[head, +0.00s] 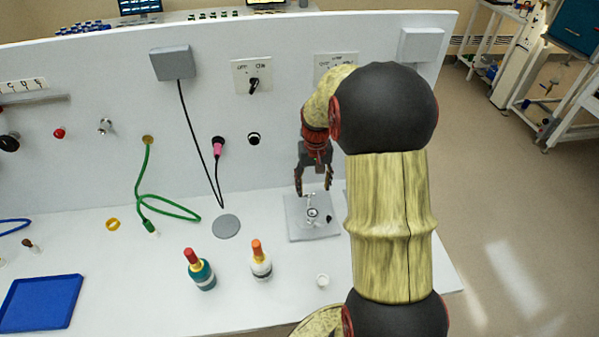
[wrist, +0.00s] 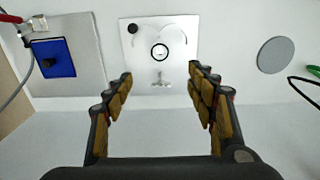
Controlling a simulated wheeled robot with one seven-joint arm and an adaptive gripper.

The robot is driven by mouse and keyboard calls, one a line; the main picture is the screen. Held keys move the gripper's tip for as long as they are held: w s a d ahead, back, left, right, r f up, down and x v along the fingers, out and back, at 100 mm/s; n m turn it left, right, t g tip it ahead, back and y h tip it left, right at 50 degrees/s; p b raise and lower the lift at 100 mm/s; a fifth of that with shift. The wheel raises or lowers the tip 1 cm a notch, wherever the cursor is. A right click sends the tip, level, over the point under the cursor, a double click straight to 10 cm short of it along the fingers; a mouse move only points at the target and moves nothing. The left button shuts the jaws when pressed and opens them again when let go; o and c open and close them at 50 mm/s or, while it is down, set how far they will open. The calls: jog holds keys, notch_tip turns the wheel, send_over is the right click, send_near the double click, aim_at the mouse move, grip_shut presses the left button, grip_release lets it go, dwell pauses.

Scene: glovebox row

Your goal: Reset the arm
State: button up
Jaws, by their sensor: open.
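My gripper (head: 313,182) is at the end of my arm, pointing down over a small grey plate (head: 313,228) on the white bench, in the head view. In the wrist view my gripper (wrist: 160,88) has its two padded fingers wide apart with nothing between them. The plate (wrist: 128,60) shows beyond the fingertips, with a round black-ringed fitting and a small metal fitting on it. My arm hides part of the panel and bench at the right in the head view.
Two bottles, one teal (head: 202,272) and one white (head: 261,262), stand in front. The white panel (head: 290,100) rises behind, with a pink plug (head: 218,148).

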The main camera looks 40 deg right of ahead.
jog(key=s+a+r+n+t+b, duration=0.1)
jog(key=s+a+r+n+t, duration=0.1)
jog(key=s+a+r, duration=0.3)
jog(key=s+a+r+n+t+b, duration=0.1)
jog(key=s+a+r, duration=0.4)
jog(key=a, duration=0.8)
jog(key=s+a+r+n+t+b, duration=0.2)
jog(key=s+a+r, duration=0.3)
jog(key=a, duration=0.4)
jog(key=shift+a+r+n+t, duration=0.15)
jog(key=shift+r+n+t, duration=0.15)
jog(key=shift+r+n, duration=0.3)
jog(key=shift+f, duration=0.1)
